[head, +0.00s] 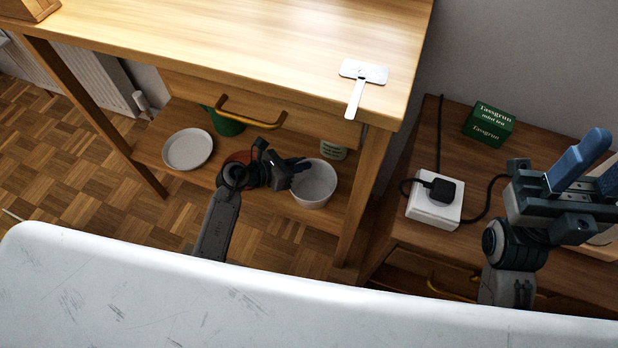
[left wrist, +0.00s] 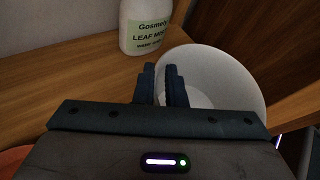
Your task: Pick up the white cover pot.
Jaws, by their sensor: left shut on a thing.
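The white cover pot (head: 318,187) is on the lower shelf of the wooden table, at its right end. It is round, open-topped and looks empty.
A white plate (head: 188,149), a green pot (head: 226,126) and a reddish thing (head: 238,158) share the shelf. A labelled bottle (left wrist: 145,27) stands behind the pot. The tabletop (head: 250,50) and drawer (head: 240,105) overhang the shelf. A table leg (head: 360,195) is close right.

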